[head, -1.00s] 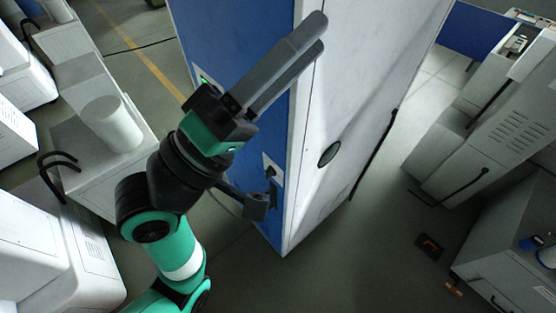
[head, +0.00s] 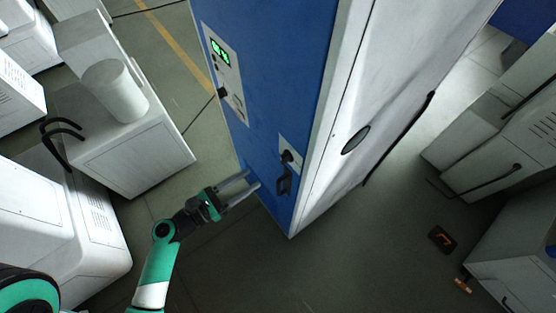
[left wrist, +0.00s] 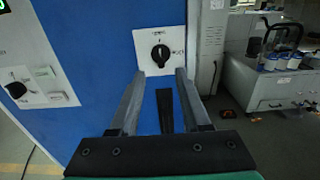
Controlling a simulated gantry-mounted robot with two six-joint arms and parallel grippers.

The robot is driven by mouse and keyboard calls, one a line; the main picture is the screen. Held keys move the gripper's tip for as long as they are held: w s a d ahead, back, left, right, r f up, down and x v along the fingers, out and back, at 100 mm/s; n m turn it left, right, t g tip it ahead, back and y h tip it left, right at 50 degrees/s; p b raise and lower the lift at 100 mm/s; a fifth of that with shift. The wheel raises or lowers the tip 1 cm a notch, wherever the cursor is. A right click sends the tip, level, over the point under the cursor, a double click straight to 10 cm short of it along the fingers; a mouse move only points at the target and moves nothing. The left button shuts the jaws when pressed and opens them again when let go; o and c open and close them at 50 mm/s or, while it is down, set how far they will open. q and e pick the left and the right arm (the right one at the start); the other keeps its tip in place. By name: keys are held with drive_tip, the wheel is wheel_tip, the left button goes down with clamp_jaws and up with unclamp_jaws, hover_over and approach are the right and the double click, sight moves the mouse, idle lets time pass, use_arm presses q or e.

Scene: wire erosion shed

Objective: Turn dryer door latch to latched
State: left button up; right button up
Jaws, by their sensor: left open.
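The dryer is a tall cabinet with a blue front (head: 265,70). Its door latch is a black rotary knob (head: 287,156) on a small white plate; it also shows in the left wrist view (left wrist: 160,55), where the knob looks roughly upright and its lettering is too small to read. A black handle (head: 284,182) is just below the plate. My left gripper (head: 253,179) is open and empty, in front of the blue panel and left of the latch. In the left wrist view the knob appears just beyond and between the two fingertips (left wrist: 160,73), apart from them. My right gripper is not in view.
A panel with a green display (head: 220,52) and another black knob (left wrist: 16,90) is on the blue front, left of the latch. A white cabinet bearing a cylinder (head: 115,92) stands left. Grey machines (head: 515,150) stand right. Open floor lies in front of the dryer.

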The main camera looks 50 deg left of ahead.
sight(281, 159)
use_arm(q)
drive_tip(key=w, duration=1)
drive_tip(key=shift+w+d+r+p, duration=0.1)
drive_tip(key=shift+w+d+p, duration=0.2)
drive_tip(key=shift+d+p, duration=0.1)
clamp_jaws()
